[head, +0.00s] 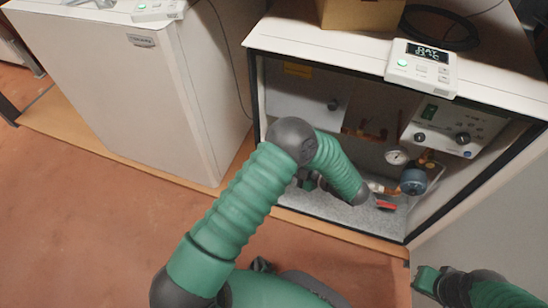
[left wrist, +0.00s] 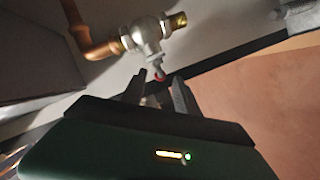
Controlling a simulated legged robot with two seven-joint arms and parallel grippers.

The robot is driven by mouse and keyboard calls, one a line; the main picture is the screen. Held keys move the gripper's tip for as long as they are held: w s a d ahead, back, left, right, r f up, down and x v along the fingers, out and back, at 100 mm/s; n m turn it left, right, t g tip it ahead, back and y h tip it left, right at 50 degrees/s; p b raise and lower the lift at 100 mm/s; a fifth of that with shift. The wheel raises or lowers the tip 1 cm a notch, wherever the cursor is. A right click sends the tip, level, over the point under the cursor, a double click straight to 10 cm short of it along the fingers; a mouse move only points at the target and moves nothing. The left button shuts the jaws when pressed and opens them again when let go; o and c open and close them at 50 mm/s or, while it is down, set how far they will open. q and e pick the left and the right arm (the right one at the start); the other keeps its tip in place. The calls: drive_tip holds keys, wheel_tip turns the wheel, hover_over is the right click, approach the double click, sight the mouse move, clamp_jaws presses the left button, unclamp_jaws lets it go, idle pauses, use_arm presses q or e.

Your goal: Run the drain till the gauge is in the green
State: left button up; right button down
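The round white gauge (head: 396,155) is inside the open cabinet; its needle and coloured zones are too small to read. In the left wrist view, a silver valve (left wrist: 146,34) with a brass end sits on a copper pipe (left wrist: 95,48). A small stem with a reddish tip (left wrist: 159,74) hangs below it. My left gripper (left wrist: 157,88) is open, its fingers apart close below that tip; I cannot tell if they touch it. In the head view my left arm mostly hides this gripper. My right gripper (head: 426,281) is at the lower right, outside the cabinet.
A red lever (head: 385,204) and a dark blue round part (head: 413,181) sit below the gauge. A control panel (head: 442,128) is above right. A lit thermostat (head: 421,68) lies on the cabinet top. A closed white unit (head: 140,90) stands left.

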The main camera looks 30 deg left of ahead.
use_arm(q)
drive_tip(key=b+x, duration=0.1)
drive_tip(key=x, duration=0.2)
drive_tip(key=shift+f, duration=0.2)
drive_tip(key=shift+a, duration=0.5)
drive_tip(key=shift+r, duration=0.1)
clamp_jaws()
